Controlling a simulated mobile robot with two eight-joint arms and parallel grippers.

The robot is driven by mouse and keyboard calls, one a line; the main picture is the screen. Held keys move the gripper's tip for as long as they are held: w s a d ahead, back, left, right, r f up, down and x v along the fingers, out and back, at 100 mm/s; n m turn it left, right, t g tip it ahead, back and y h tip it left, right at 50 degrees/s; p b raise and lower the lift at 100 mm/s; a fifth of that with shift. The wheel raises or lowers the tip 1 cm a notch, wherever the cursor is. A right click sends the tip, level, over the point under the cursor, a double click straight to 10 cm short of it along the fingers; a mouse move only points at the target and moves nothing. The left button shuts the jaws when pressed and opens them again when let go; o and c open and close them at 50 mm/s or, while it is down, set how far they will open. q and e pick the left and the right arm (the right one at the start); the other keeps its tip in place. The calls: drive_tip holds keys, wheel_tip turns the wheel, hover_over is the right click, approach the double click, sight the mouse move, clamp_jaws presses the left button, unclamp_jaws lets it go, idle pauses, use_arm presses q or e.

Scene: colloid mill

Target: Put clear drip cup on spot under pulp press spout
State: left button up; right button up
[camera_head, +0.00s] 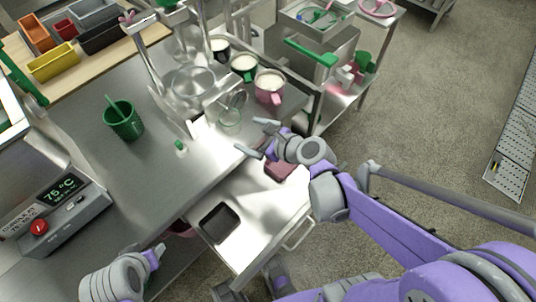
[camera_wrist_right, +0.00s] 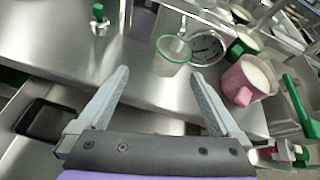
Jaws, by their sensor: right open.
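The clear drip cup (camera_head: 230,118) has a green rim and stands upright near the front edge of the steel counter, beside the metal press (camera_head: 194,88). It also shows in the right wrist view, as the clear cup (camera_wrist_right: 172,55) just beyond my fingertips. My right gripper (camera_head: 256,138) is open and empty, its fingers pointing toward the cup, not around it. The wrist view shows the right gripper's spread fingers (camera_wrist_right: 160,76). I cannot clearly make out the spout or a marked spot under it. My left gripper (camera_head: 156,254) is low at left; its fingers are unclear.
A small green-capped bottle (camera_head: 180,147) and a green tumbler (camera_head: 123,120) are at left. An open drawer (camera_head: 262,222) juts out below.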

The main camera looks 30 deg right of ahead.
drive_tip(key=s+f+n+g+h, duration=0.2)
drive_tip(key=s+n, duration=0.6)
drive_tip(key=n, duration=0.6)
drive_tip(key=s+f+n+g+h, duration=0.2)
drive_tip(key=s+n, duration=0.7)
drive_tip(key=n, duration=0.5)
drive_tip(key=g+h, duration=0.1)
drive_tip(key=g, duration=0.1)
drive_tip(key=shift+d+n+g, duration=0.3)
drive_tip(key=shift+d+n, duration=0.1)
